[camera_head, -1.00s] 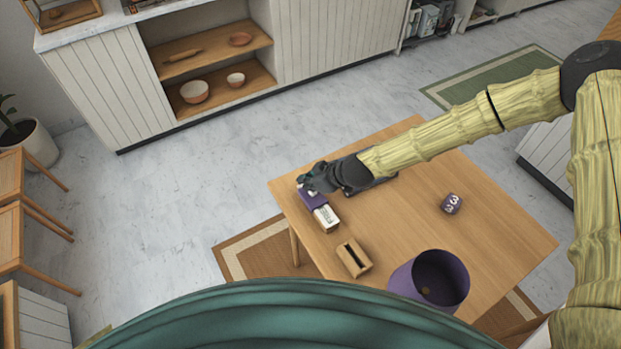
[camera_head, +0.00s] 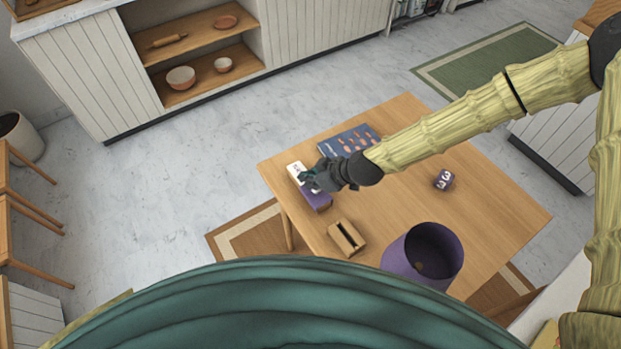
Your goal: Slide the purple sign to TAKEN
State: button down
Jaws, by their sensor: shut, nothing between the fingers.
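The sign (camera_head: 316,200) lies near the left edge of the wooden table. Its purple part covers the end nearer me, and a white face with dark marks (camera_head: 296,172) shows at the far end. The lettering is too small to read. My gripper (camera_head: 312,181) is shut and empty, at the right side of the sign near its middle. It hides part of the sign, and I cannot tell whether it touches it.
The table's middle is clear.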

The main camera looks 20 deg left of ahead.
jog(key=a, duration=0.3)
notch_tip(320, 180, up, 8)
jog(key=b, duration=0.4)
send_over(318, 190)
jog(key=shift+w+d+r, duration=0.1)
jog(key=shift+w, duration=0.05)
dwell(0.5)
